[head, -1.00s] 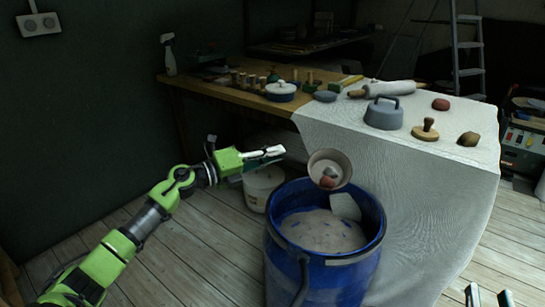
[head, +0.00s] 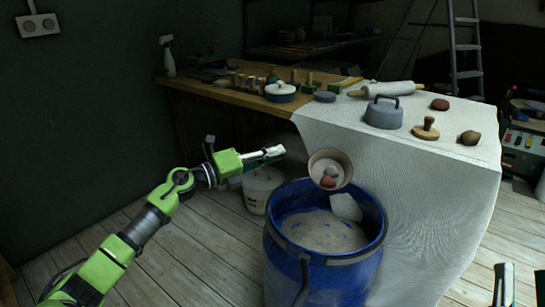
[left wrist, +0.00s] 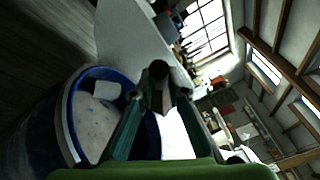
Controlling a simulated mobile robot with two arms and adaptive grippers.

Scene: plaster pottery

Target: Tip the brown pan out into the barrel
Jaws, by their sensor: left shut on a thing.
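The brown pan (head: 344,165) hangs in the air over the back rim of the blue barrel (head: 330,265). It is tilted, with its open side toward me, and a reddish lump and grey lumps show inside. My left gripper (head: 272,153) is left of the pan, shut on its dark handle (left wrist: 158,70); the handle is hard to make out in the head view. The barrel holds greyish material and a pale flat piece against its back wall; it also shows in the left wrist view (left wrist: 62,130). My right gripper (head: 521,284) is partly in view at bottom right, its fingers apart.
A white bucket (head: 262,188) stands behind the barrel to the left. The cloth-covered table (head: 430,190) is close on the right, with a grey lidded weight (head: 383,113), a wooden stamp (head: 426,129) and lumps on it. The floor at left is clear.

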